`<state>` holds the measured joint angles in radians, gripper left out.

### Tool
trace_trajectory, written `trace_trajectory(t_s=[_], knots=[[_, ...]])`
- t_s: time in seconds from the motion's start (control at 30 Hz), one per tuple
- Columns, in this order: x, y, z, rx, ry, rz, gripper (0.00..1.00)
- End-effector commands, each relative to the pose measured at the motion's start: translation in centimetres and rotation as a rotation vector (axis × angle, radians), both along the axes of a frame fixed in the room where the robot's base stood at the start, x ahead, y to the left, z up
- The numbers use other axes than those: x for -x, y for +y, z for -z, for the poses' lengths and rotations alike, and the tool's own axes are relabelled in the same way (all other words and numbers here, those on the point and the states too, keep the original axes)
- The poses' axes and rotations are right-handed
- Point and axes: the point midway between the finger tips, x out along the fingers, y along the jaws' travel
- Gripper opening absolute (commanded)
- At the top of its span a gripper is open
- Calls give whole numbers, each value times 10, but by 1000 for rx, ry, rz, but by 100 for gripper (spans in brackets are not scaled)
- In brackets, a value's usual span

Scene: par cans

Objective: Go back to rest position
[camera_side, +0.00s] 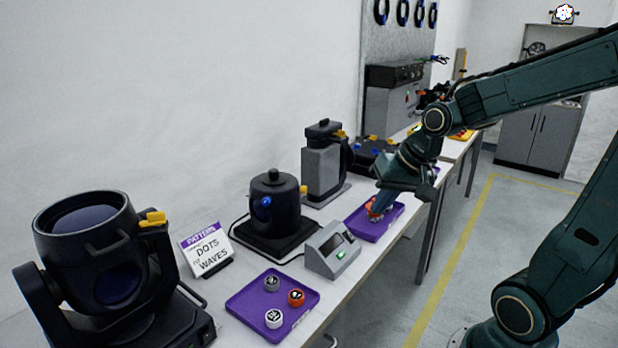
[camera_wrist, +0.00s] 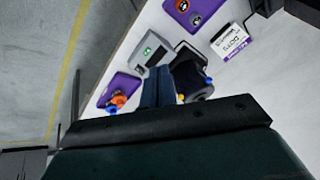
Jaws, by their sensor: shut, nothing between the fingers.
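My gripper (camera_side: 377,214) is at the far purple tray, with its fingers pointing down over it in the side view. In the wrist view its blue-grey fingers (camera_wrist: 157,88) are together with nothing between them. The far purple tray (camera_side: 392,224) also shows in the wrist view (camera_wrist: 131,85). An orange piece (camera_side: 370,206) with blue parts beside it is partly hidden by the fingers in the side view. In the wrist view the orange piece (camera_wrist: 119,101) is left of the fingers, apart from them in the picture. The height of the fingertips above the tray is hard to tell.
The near purple tray (camera_side: 247,302) holds two white-topped pieces and an orange one (camera_side: 296,297). A grey box with a green button (camera_side: 334,252) stands between the trays. Black lamps (camera_side: 97,255), (camera_side: 275,205), (camera_side: 324,168) and a sign (camera_side: 207,250) line the wall side. The floor aisle (camera_side: 455,275) is clear.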

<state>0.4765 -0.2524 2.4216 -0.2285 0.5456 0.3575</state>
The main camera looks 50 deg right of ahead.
Motion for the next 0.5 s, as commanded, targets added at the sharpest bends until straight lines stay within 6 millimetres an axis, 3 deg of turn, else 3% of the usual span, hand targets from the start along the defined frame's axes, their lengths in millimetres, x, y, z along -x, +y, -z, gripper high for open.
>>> trace_trajectory(t_s=[0.2,0.5], knots=[[29,40,-26,118,-4,-220,0],[77,76,-47,247,-22,-482,0]])
